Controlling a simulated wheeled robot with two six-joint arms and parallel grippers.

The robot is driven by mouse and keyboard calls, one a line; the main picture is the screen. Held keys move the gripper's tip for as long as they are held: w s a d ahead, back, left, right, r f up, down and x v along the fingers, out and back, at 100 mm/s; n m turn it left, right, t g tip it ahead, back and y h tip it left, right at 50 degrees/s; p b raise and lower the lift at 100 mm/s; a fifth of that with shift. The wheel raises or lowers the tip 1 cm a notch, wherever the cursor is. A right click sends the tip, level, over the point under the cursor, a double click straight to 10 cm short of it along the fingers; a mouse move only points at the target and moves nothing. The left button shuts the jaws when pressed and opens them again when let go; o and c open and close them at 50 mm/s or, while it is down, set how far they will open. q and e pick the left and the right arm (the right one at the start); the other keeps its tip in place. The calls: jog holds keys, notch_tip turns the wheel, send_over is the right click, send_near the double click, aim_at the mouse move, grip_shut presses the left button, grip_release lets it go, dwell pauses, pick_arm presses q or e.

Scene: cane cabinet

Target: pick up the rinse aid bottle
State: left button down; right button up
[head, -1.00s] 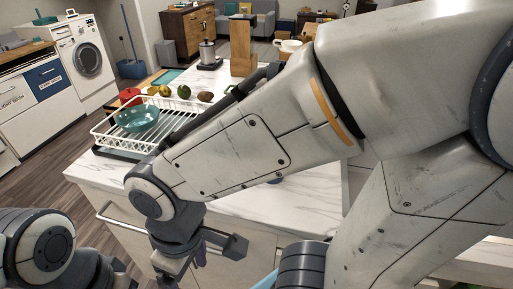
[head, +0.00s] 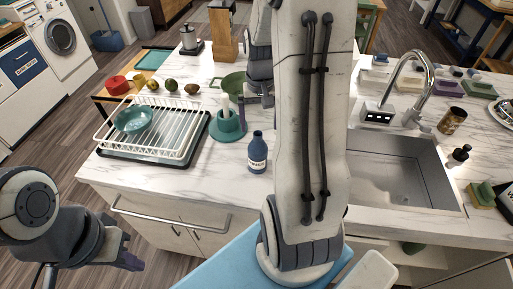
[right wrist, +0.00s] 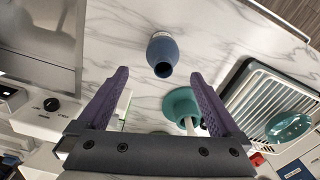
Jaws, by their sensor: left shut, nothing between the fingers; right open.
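A dark blue bottle (head: 257,154) with a pale label stands upright on the marble counter, left of my right arm; I take it for the rinse aid bottle. In the right wrist view the bottle (right wrist: 162,54) stands beyond the fingertips, between their lines, with its top towards the camera. My right gripper (right wrist: 158,75) is open, with nothing between its purple fingers. In the head view it is mostly hidden behind my arm, on the far side of the bottle. My left gripper (head: 130,257) is shut and empty, low in front of the counter.
A teal holder (head: 228,126) stands close behind the bottle, with a green bowl (head: 234,82) beyond. A white dish rack (head: 110,140) is to the left. The sink (head: 438,170) lies right of my arm. Marble in front of the bottle is clear.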

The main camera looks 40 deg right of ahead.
aim_at(260, 134)
notch_tip(260, 134, down, 4)
jog(key=shift+f+p, duration=0.2)
jog(key=shift+p, duration=0.1)
jog(key=f+p, duration=0.1)
jog(key=f, duration=0.1)
jog(key=f+p, duration=0.1)
jog(key=f, duration=0.1)
jog(key=shift+w+a+f, duration=0.2)
jog(key=shift+f, duration=0.4)
grip_shut()
